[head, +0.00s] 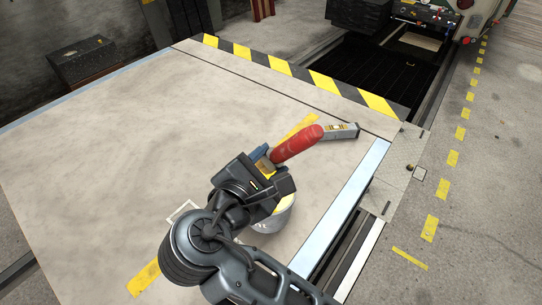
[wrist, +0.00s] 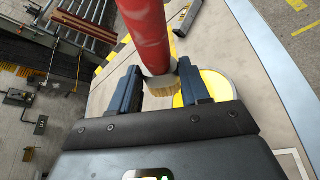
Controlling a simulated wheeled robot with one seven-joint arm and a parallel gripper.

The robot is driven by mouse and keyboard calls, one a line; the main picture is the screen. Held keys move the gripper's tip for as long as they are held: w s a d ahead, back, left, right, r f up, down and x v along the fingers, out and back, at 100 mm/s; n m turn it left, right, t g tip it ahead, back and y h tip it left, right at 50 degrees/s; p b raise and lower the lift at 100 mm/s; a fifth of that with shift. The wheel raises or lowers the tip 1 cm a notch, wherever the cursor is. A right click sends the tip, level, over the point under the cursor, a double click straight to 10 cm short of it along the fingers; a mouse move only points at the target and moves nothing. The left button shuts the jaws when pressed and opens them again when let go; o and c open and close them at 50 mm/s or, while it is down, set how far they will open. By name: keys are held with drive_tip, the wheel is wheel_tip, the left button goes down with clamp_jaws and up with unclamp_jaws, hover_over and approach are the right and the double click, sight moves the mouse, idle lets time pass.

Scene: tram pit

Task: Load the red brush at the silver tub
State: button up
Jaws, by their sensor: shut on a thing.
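The red brush (head: 298,143) is in my gripper (head: 262,165), with its thick red handle slanting up and to the right in the head view. In the wrist view the brush (wrist: 147,35) shows its pale collar and tan bristles between the two fingers of my gripper (wrist: 159,78). The silver tub (head: 272,222) stands on the pale board below my gripper, partly hidden by my arm. In the wrist view the tub (wrist: 225,84) shows a bright yellow inside, just right of the bristles. Whether the bristles touch the yellow cannot be told.
A grey spirit level (head: 343,131) lies on the board beyond the brush. Yellow tape strips (head: 144,279) mark the board (head: 110,150). A black-and-yellow striped edge (head: 290,70) borders the dark pit at the back. The board's left part is clear.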

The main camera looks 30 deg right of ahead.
wheel_tip(320, 180, down, 2)
drive_tip(key=shift+f+b, duration=0.25)
drive_tip(key=shift+b, duration=0.65)
wheel_tip(320, 180, down, 3)
drive_tip(key=b, duration=0.4)
drive_tip(key=shift+b, duration=0.4)
drive_tip(key=shift+s+r+p, duration=0.1)
drive_tip(key=shift+r+p, duration=0.1)
drive_tip(key=shift+p, duration=0.65)
drive_tip(key=shift+f, duration=0.65)
idle(0.3)
drive_tip(key=shift+r, duration=0.15)
wheel_tip(320, 180, up, 5)
drive_tip(key=p, duration=0.5)
drive_tip(key=shift+p, duration=0.4)
drive_tip(key=shift+r, duration=0.9)
